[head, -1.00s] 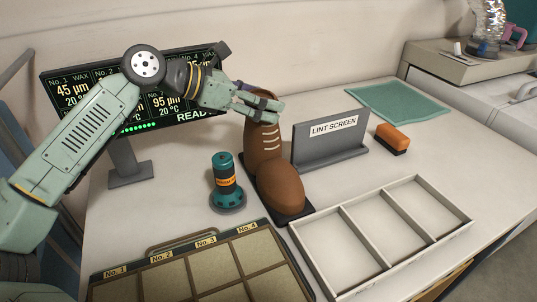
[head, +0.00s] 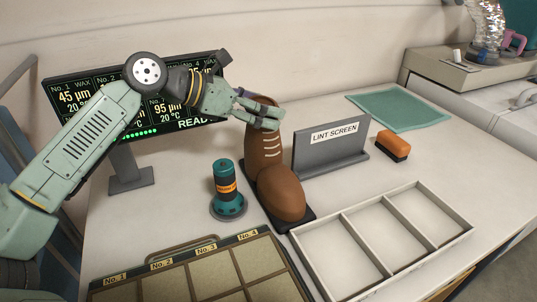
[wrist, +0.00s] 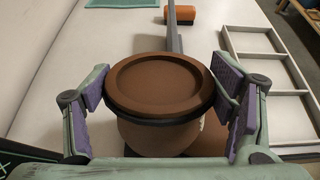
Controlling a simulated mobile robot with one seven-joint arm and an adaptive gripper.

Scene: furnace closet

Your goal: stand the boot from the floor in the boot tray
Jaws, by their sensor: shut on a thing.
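A brown boot (head: 280,192) with pale laces stands upright on the worktop, its toe toward the front right. A flat black base (head: 308,217) shows under it; I cannot tell whether this is its sole or a separate tray. My gripper (head: 259,111) is at the top of the boot's shaft, shut on it. In the wrist view, my gripper's (wrist: 163,95) purple-padded fingers flank the round brown boot top (wrist: 160,87) on both sides. A white tray (head: 392,270) with three empty compartments lies at the front right, apart from the boot.
The grey "LINT SCREEN" sign (head: 333,135) stands close right of the boot. A teal canister (head: 226,181) stands to its left. A display (head: 82,112) is behind my arm. A sectioned panel (head: 215,270) lies in front. An orange brush (head: 393,144) and green mat (head: 400,108) lie right.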

